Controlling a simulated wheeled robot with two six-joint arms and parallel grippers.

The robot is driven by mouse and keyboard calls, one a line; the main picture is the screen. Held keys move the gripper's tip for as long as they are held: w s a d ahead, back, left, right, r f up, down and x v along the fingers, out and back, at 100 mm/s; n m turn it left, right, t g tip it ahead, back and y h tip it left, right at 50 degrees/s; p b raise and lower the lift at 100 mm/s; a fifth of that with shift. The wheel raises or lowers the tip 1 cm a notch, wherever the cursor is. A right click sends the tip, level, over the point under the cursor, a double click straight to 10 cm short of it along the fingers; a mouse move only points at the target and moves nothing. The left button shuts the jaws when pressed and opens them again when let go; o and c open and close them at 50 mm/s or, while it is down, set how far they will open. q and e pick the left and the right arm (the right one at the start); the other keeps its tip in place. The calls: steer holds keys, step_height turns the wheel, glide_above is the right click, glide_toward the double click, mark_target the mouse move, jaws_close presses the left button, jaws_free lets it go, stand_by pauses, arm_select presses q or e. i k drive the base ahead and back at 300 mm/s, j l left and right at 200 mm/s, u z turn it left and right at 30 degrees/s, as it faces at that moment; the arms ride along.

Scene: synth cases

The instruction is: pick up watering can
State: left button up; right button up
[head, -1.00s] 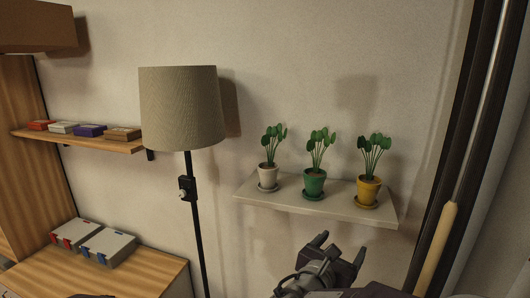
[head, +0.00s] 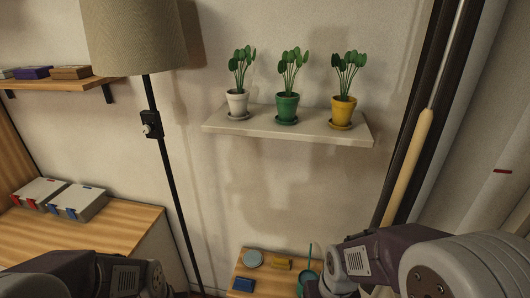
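A teal-green object with a thin upright spout or handle, which looks like the watering can (head: 309,262), stands on a small low wooden table (head: 262,262) at the bottom of the head view. Its lower right part is hidden by my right arm. My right gripper (head: 318,287) is beside or over it, at the bottom edge; its fingers are too hidden to tell whether they touch it. My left arm reaches in at the bottom left, and its fingers are not visible.
The low table also holds a round grey-green dish (head: 253,259), a yellow item (head: 282,263) and a blue box (head: 243,284). A lamp pole (head: 170,180) stands left of it. Above are potted plants on a wall shelf (head: 300,130). A wooden cabinet (head: 90,232) bears two boxes.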

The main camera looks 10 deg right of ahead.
mark_target(307, 274)
steer(key=z, duration=0.8)
